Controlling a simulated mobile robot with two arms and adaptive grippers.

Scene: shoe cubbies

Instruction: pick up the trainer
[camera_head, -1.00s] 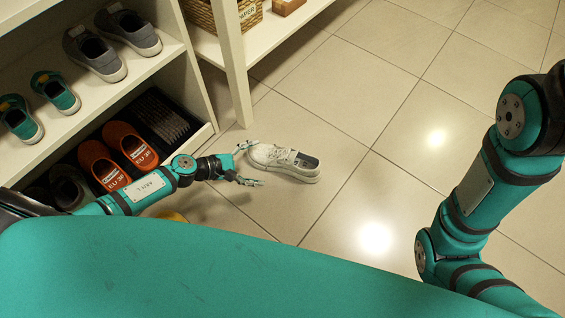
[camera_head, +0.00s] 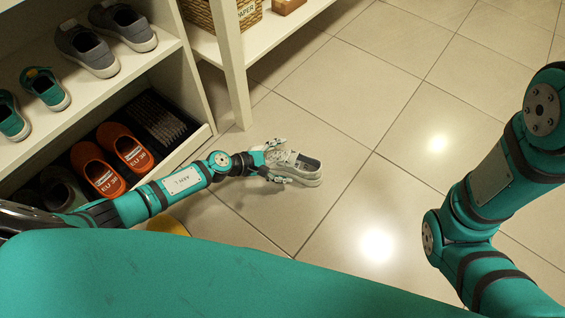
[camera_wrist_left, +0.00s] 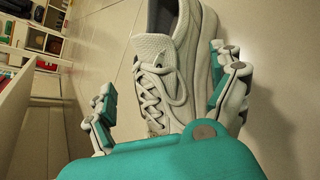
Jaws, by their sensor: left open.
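The trainer (camera_head: 299,167) is a pale off-white lace-up shoe standing on the tiled floor, in front of the shelves. My left gripper (camera_head: 278,161) is at its left end in the head view, with one finger on each side. In the left wrist view the laced upper of the trainer (camera_wrist_left: 165,75) lies between the two spread fingers of the left gripper (camera_wrist_left: 168,90). The right finger is close along the shoe's side; a gap shows at the left finger. I cannot tell whether either touches. My right arm shows at the right, but its gripper is out of view.
A white shoe cubby (camera_head: 187,75) at the left holds grey sneakers (camera_head: 88,48), small teal shoes (camera_head: 45,88) and orange clogs (camera_head: 126,146). A white shelf leg (camera_head: 233,85) stands behind the trainer. A yellow round thing (camera_head: 167,225) is partly hidden below my left arm. Floor to the right is clear.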

